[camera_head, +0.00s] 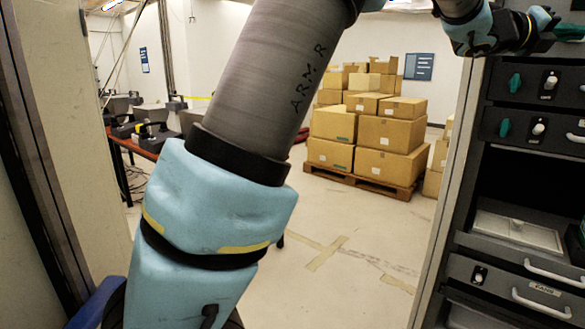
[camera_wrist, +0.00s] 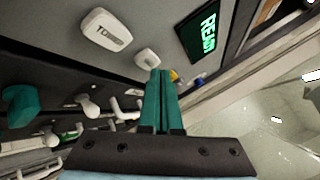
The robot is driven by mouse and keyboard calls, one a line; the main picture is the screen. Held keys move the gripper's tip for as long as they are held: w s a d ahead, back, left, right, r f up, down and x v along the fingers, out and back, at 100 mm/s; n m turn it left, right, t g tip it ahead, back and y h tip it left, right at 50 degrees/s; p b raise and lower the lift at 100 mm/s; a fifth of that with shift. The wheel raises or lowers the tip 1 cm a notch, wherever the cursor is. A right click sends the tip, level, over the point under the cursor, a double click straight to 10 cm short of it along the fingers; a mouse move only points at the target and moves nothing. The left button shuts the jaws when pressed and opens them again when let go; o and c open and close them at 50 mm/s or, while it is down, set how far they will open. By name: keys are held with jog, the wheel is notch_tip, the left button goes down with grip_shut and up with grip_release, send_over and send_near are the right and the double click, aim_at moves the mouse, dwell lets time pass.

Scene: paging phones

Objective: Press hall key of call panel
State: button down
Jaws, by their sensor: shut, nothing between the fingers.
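My gripper (camera_wrist: 162,73) is shut and empty, its two green fingers together. In the head view, my gripper (camera_head: 567,33) is at the top right, in front of the dark rack. In the wrist view, a white key (camera_wrist: 105,29) with a label like "TOOLS" sits on a grey panel face. A smaller white key (camera_wrist: 147,59) is just beyond and left of the fingertips; its label is unreadable. A dark display (camera_wrist: 206,30) with green letters like "READY" is to the right. I cannot tell which key is the hall key, or whether the fingertips touch anything.
The rack has green knobs (camera_head: 515,82), white knobs and a drawer handle (camera_head: 541,301) below. In the wrist view, a green knob (camera_wrist: 22,106) and white handles lie left of the fingers. Stacked boxes (camera_head: 390,134) stand on a pallet behind. The floor before them is clear.

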jog(key=shift+w, duration=0.1)
dwell(0.3)
jog(key=shift+w+d, duration=0.25)
jog(key=shift+d, duration=0.05)
dwell(0.4)
jog(key=shift+a, duration=0.1)
jog(key=shift+s+a+b, duration=0.2)
jog(key=shift+s+b, duration=0.15)
jog(key=shift+b, duration=0.25)
